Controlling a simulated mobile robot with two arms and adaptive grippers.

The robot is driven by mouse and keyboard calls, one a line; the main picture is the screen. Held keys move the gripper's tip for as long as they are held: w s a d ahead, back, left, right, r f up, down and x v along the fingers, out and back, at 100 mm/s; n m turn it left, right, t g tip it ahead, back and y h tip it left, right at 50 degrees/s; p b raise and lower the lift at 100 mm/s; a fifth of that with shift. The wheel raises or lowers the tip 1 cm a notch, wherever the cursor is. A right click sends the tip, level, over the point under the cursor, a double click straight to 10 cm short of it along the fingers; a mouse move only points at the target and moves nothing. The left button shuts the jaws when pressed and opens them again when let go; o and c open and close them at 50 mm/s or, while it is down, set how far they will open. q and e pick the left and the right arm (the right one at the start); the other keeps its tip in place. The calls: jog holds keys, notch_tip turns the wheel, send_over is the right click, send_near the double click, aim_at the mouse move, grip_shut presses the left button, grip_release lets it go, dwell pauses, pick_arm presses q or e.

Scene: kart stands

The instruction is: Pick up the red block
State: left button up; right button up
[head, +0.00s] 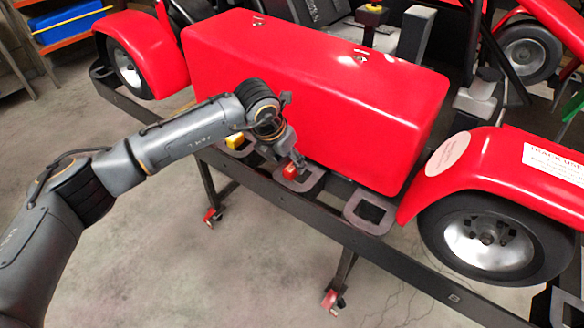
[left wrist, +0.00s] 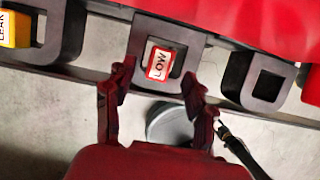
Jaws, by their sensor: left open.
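The red block (head: 290,171) sits at a grey square holder (head: 309,184) on the dark rail in front of the red kart body. In the left wrist view the block (left wrist: 160,63) shows a white label reading "LOW" and lies within the holder's square opening. My left gripper (head: 297,158) is right at the block in the head view and partly covers it. In the left wrist view its two fingers (left wrist: 157,76) are spread, apart from the block, with the block between and just beyond the tips. My right gripper is not in view.
A yellow block (head: 235,141) sits at the neighbouring holder to the left. An empty square holder (head: 369,211) is to the right. The red kart body (head: 315,85) rises close behind the holders. A kart wheel (head: 490,240) stands at the right. Floor is open in front.

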aim_at(292, 167)
pick_arm(q)
jog(key=x, duration=0.3)
jog(key=shift+w+f+p, duration=0.15)
jog(key=shift+f+p, duration=0.15)
jog(key=shift+p, duration=0.05)
jog(key=c, duration=1)
jog(key=shift+r, duration=0.1)
jog(key=shift+c, duration=0.2)
